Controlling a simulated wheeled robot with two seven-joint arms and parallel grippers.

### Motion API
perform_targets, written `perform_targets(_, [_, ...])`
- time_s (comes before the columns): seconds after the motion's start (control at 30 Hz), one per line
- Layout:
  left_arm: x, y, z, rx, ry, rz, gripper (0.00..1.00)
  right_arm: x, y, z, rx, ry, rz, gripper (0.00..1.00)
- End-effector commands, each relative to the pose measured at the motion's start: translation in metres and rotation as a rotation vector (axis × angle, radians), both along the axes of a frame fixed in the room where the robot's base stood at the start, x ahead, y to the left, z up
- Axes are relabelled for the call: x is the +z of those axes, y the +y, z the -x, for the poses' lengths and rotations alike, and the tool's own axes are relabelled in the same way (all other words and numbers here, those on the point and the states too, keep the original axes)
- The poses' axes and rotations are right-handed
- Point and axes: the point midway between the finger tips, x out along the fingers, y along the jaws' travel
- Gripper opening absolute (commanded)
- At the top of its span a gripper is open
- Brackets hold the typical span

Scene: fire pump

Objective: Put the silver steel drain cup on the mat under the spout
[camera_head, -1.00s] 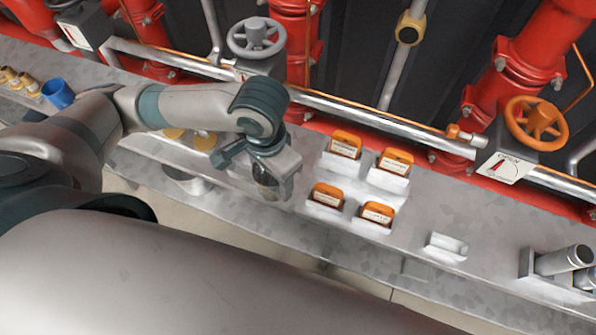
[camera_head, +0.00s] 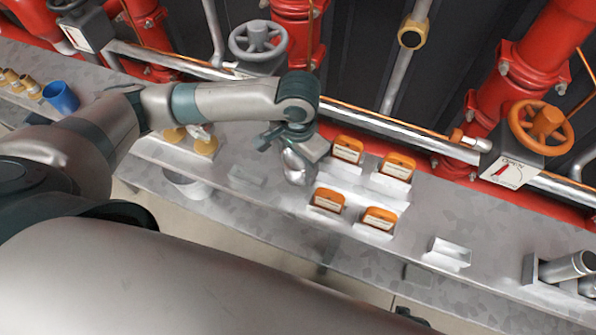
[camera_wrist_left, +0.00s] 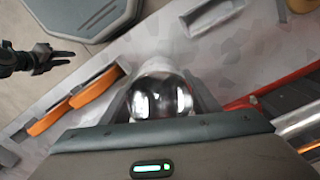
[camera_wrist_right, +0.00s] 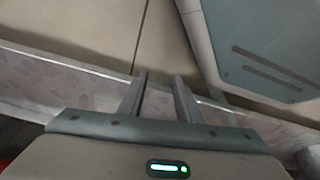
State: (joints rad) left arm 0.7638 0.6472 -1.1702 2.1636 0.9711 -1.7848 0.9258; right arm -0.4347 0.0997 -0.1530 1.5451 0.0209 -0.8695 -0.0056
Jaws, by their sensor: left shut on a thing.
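The silver steel drain cup (camera_head: 297,167) is shiny and rounded. My left gripper (camera_head: 294,152) is shut on it and holds it over the bench, just left of the orange-topped boxes. In the left wrist view the cup (camera_wrist_left: 160,97) sits between the two fingers. My right gripper (camera_wrist_right: 160,85) is empty, its fingers apart, over the floor by the bench's front edge; it also shows at the left of the left wrist view (camera_wrist_left: 62,58). I cannot make out the mat or the spout for certain.
Several orange-topped boxes (camera_head: 348,150) stand in holders right of the cup. A small grey holder (camera_head: 246,175) lies left of it, and an empty white one (camera_head: 448,252) at right. Red pipes and an orange handwheel (camera_head: 538,122) line the back. A blue cup (camera_head: 61,97) stands far left.

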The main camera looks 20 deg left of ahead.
Motion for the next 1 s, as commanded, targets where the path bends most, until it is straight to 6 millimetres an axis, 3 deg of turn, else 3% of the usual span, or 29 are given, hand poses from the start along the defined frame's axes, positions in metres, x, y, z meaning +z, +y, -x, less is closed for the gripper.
perform_targets(0.3, [-0.035, 0.001, 0.001, 0.000, 0.001, -0.002, 0.32, 0.011, 0.002, -0.009, 0.001, -0.010, -0.002, 0.31])
perform_targets(0.8, [-0.039, 0.001, 0.001, 0.000, 0.001, -0.001, 0.32, 0.008, 0.001, 0.004, 0.000, 0.002, -0.002, 0.31])
perform_targets(0.83, [-0.040, 0.001, 0.001, 0.000, 0.001, -0.001, 0.58, 0.007, 0.001, 0.004, 0.000, 0.002, -0.002, 0.31])
perform_targets(0.87, [-0.040, 0.001, 0.001, 0.000, 0.001, -0.001, 0.63, 0.005, 0.001, 0.004, 0.000, 0.004, 0.000, 0.31])
perform_targets(1.0, [-0.040, 0.001, 0.001, 0.000, 0.001, -0.001, 0.63, 0.003, 0.000, 0.003, 0.000, 0.008, 0.001, 0.31])
